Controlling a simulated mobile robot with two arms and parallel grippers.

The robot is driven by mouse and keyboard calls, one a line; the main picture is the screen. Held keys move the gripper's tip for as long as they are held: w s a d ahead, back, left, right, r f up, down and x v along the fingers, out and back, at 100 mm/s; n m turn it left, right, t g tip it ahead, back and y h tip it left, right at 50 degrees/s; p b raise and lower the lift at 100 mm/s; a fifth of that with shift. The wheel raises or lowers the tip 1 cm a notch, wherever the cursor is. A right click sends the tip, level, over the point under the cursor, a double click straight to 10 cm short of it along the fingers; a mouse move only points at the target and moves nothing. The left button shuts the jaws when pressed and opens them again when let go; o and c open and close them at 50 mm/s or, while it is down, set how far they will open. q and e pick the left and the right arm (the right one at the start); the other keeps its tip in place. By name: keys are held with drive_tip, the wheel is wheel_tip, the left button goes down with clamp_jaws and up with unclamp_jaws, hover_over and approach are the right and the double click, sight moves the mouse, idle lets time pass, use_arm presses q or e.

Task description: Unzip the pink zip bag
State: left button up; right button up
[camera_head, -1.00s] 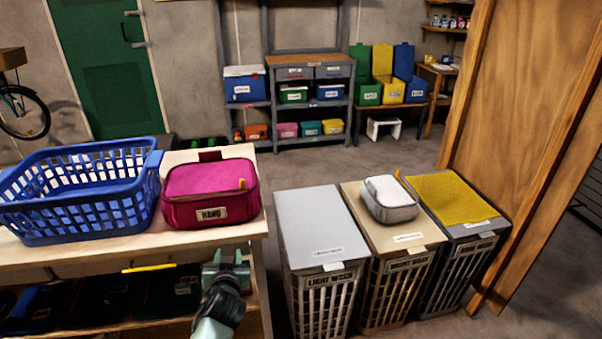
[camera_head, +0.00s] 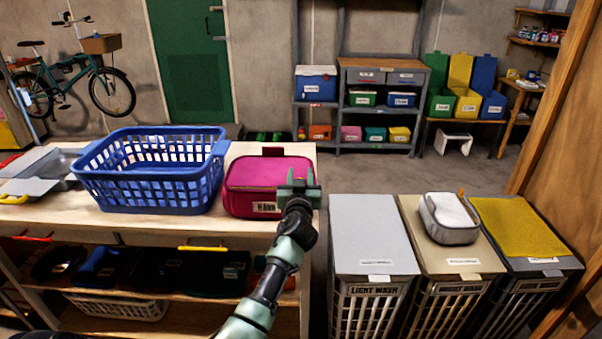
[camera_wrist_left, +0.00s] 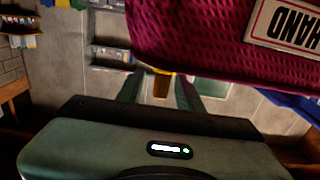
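The pink zip bag (camera_head: 250,176) sits upright on the wooden bench, with a label reading HAND on its front. In the left wrist view the bag (camera_wrist_left: 205,50) fills the upper right. A yellow-orange zipper pull (camera_wrist_left: 162,84) hangs at its lower edge. My left gripper (camera_head: 299,184) is at the bag's right front corner and hides part of it. In the left wrist view my left gripper's fingers (camera_wrist_left: 159,90) are apart, one on each side of the pull, with gaps showing. My right gripper is not in view.
A blue basket (camera_head: 150,190) stands just left of the bag on the bench (camera_head: 200,225). A light-grey lidded hamper (camera_head: 368,235) and two more hampers stand to the right, one bearing a grey pouch (camera_head: 450,218).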

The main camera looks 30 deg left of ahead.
use_arm(q)
drive_tip(key=shift+w+a, duration=0.25)
drive_tip(key=shift+w, duration=0.2)
drive_tip(key=shift+c, duration=0.3)
clamp_jaws()
idle(0.9)
